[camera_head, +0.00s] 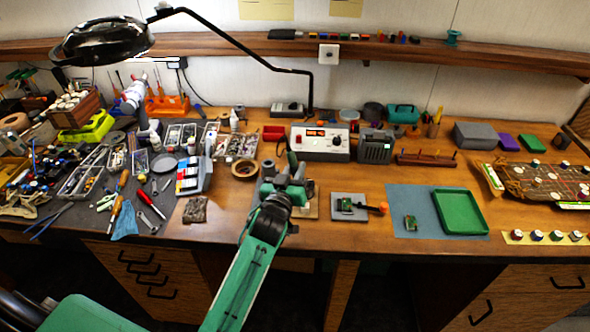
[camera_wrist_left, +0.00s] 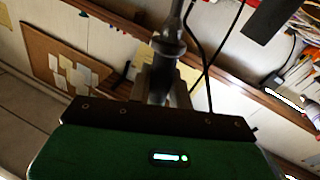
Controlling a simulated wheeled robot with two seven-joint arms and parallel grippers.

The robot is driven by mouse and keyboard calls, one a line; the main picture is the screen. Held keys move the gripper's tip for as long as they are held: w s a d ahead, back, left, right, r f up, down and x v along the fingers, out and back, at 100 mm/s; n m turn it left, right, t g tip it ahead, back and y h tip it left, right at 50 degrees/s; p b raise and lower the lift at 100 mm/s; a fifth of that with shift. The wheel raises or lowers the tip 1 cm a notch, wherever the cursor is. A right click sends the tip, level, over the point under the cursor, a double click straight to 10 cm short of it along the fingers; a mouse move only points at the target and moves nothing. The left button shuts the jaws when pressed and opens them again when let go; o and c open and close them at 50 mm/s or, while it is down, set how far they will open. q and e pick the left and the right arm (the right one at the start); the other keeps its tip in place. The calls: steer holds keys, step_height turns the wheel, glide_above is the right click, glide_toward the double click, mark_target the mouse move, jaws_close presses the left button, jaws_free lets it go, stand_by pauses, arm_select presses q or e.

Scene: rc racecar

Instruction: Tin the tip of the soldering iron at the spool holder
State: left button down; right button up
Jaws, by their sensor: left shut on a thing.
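My left gripper (camera_head: 284,184) is above the front middle of the bench, before the white soldering station (camera_head: 320,142). In the left wrist view, my left gripper (camera_wrist_left: 160,88) is shut on a slim grey, rounded thing (camera_wrist_left: 168,42), which I take to be the soldering iron. Its tip cannot be made out. In the head view my gripper and wrist largely hide it. A low wooden rack with upright pegs (camera_head: 425,159) stands right of the station; I cannot tell whether it is the spool holder. My right gripper is not in view.
A tape roll (camera_head: 244,169) lies left of my gripper. A circuit board on a grey stand (camera_head: 349,207) is to its right. Farther right, a green tray (camera_head: 460,212) lies on a blue mat (camera_head: 405,190). A lamp (camera_head: 105,42) overhangs the cluttered left side.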

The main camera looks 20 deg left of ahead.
arm_select(q)
steer(key=shift+f+b, duration=0.35)
steer(key=shift+f, duration=0.15)
stand_by(0.7)
stand_by(0.8)
steer(key=shift+p, duration=0.3)
stand_by(0.8)
stand_by(1.7)
stand_by(1.1)
steer(key=shift+p, duration=0.35)
